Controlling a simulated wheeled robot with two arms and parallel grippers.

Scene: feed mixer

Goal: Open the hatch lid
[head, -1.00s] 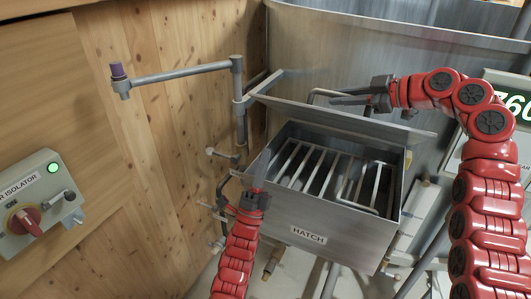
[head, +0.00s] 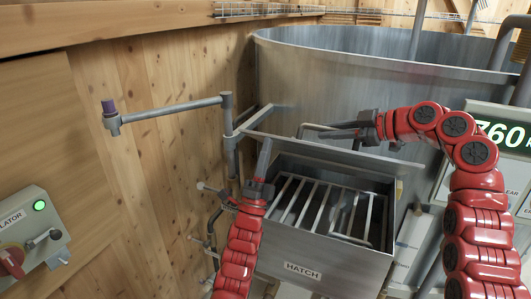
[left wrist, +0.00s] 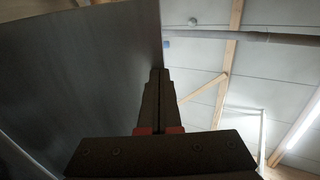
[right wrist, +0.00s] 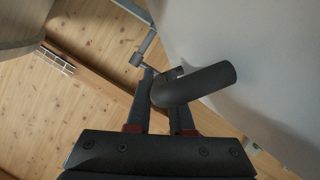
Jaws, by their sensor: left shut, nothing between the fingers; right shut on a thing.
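The hatch box (head: 320,262), labelled HATCH, stands open below its raised, tilted grey lid (head: 300,148). Bars of a grate (head: 318,205) show inside. My right gripper (head: 345,126) is above the lid, shut on its bar handle (head: 308,127). In the right wrist view the handle (right wrist: 205,84) is a dark curved bar between the fingers. My left gripper (head: 265,145) is shut and empty, pointing up by the lid's front left part. In the left wrist view the fingers (left wrist: 156,75) are beside the lid's grey surface (left wrist: 80,60); contact is unclear.
An isolator box (head: 35,225) is on the wooden wall at left. The big mixer tub (head: 340,80) stands behind the hatch, and a display panel (head: 500,135) is at right.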

